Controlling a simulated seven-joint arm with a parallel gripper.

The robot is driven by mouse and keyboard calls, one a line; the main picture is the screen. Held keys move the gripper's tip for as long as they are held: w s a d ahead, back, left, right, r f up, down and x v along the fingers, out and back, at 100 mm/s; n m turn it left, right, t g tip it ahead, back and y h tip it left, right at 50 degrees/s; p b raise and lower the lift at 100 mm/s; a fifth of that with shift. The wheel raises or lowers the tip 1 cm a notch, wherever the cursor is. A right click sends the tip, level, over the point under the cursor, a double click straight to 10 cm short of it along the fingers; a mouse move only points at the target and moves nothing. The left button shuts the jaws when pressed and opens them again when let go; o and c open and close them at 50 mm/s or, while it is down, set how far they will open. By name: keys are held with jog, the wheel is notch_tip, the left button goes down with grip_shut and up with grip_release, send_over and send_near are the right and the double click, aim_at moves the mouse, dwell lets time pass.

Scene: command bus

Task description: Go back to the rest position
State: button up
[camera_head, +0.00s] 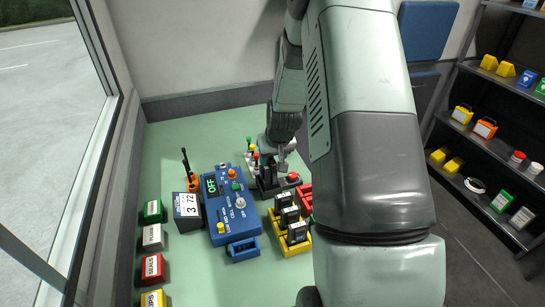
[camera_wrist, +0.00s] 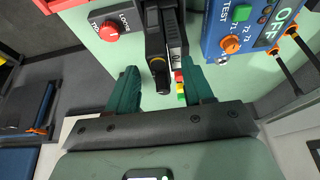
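My gripper (camera_head: 279,150) is at the back of the green table, just above and behind a black upright device (camera_head: 268,178). In the wrist view my gripper (camera_wrist: 162,85) has its two teal fingers spread apart. The black device (camera_wrist: 170,40), with a yellow mark, shows beyond and between the fingers. There is clear space beside it, and I see no finger pressing on it. My arm hides part of the table's right side in the head view.
A blue control box (camera_head: 228,205) reads OFF. A black box reading 3 72 (camera_head: 187,207), a yellow rack (camera_head: 292,240) and a blue tray (camera_head: 243,249) stand nearby. Coloured boxes (camera_head: 152,238) line the left edge. A red knob (camera_wrist: 109,31) is near my gripper. Shelves (camera_head: 490,140) stand right.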

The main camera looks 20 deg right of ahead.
jog(key=o, duration=0.3)
jog(key=shift+r, duration=3.5)
jog(key=s+a+r, duration=0.3)
jog(key=s+r, duration=0.4)
jog(key=r, duration=0.3)
jog(key=s+a+r, duration=0.3)
jog(key=s+r, duration=0.3)
jog(key=r, duration=0.5)
jog(key=shift+t, duration=0.5)
jog(key=s+a+r, duration=0.1)
jog(key=s, duration=0.5)
jog(key=s+a+r, duration=0.1)
jog(key=s+r, duration=0.1)
jog(key=s, duration=0.4)
jog(key=s+a+r, duration=0.1)
jog(key=s, duration=0.6)
jog(key=shift+a+r, duration=0.15)
jog(key=shift+a, duration=0.15)
